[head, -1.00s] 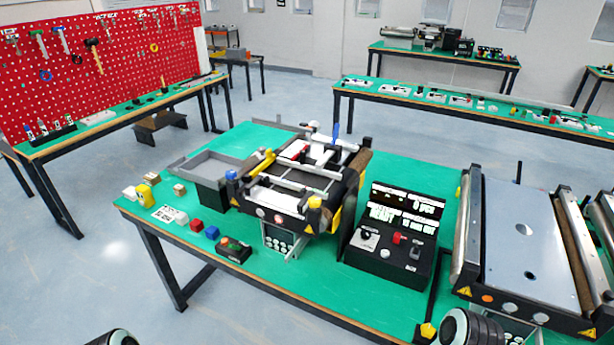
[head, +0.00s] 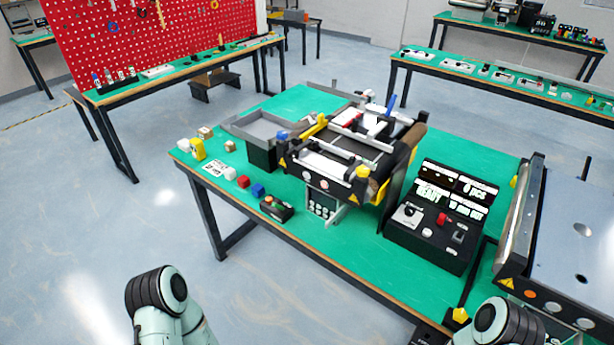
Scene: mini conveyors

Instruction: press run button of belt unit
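The belt unit (head: 345,150) stands on the green table, with rollers, rails, yellow-black end pieces and a white panel of round holes below its front. A black control box (head: 424,243) beside it has lit displays, a silver-based knob (head: 408,214), a red button (head: 427,232) and a white button. A small black box (head: 277,208) with a green and a reddish button lies at the table's front edge. I cannot tell which button is the run button. Only links of my arms show at the bottom edge; neither gripper is in view.
A grey tray (head: 240,124) and several small blocks, including a blue one (head: 258,190), lie left of the belt unit. A larger roller machine (head: 570,235) stands at the right. Floor in front of the table is clear.

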